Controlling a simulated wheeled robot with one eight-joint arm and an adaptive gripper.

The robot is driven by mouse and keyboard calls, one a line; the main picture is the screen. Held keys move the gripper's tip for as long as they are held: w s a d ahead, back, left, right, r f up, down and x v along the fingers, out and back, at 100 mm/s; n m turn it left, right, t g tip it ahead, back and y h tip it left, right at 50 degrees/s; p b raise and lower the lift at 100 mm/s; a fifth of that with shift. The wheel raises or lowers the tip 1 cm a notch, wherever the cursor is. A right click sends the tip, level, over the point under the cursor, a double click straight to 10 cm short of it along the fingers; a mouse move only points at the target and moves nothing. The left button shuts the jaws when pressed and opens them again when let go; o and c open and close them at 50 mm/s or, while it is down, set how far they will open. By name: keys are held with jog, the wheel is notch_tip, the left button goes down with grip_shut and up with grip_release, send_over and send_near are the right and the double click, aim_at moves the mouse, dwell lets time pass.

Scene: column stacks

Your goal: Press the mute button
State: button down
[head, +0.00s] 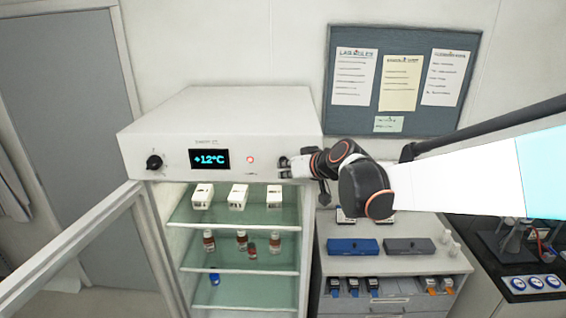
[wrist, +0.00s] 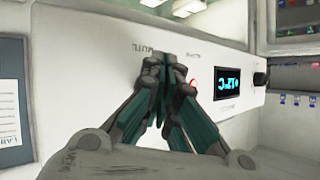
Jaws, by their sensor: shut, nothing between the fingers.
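The mute button is on the white front panel (head: 215,145) of the fridge, but I cannot see it; my gripper appears to cover it. In the wrist view, a small upside-down label (wrist: 143,48) that seems to read mute shows just beside the fingertips. My gripper (head: 284,168) is shut and empty, its fingers pointing at the right part of the panel. In the wrist view the fingertips (wrist: 165,62) meet in front of the panel; I cannot tell whether they touch it. A red light (head: 250,160) sits left of my gripper in the head view.
A display (head: 209,159) reads +12°C, with a black knob (head: 154,162) left of it. The glass door (head: 75,250) stands open; boxes and vials fill the shelves. A drawer cabinet (head: 390,262) stands to the right.

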jog(key=shift+w, duration=0.35)
dwell(0.7)
jog(key=shift+s, duration=0.15)
dwell(0.3)
jog(key=shift+s, duration=0.65)
jog(key=s, duration=0.5)
jog(key=shift+a, duration=0.1)
jog(key=shift+f, duration=0.1)
dwell(0.6)
jog(key=s+d+f+m+g+h+b, duration=0.1)
jog(key=s+d+f+h+b, duration=0.1)
jog(key=s+d+f+b, duration=0.4)
jog(key=s+d+f+m+g+h+b, duration=0.1)
jog(key=s+d+f+b, duration=0.5)
jog(key=s+f+b, duration=0.7)
jog(key=s+d+f+m+g+h+b, duration=0.1)
jog(key=s+d+f+h+b, duration=0.3)
jog(key=s+f+b, duration=0.5)
notch_tip(320, 180, down, 11)
jog(key=d+m+b, duration=0.1)
jog(key=d+b, duration=0.1)
jog(key=b, duration=0.4)
jog(key=shift+s+d+f, duration=0.2)
jog(key=shift+s+d, duration=0.2)
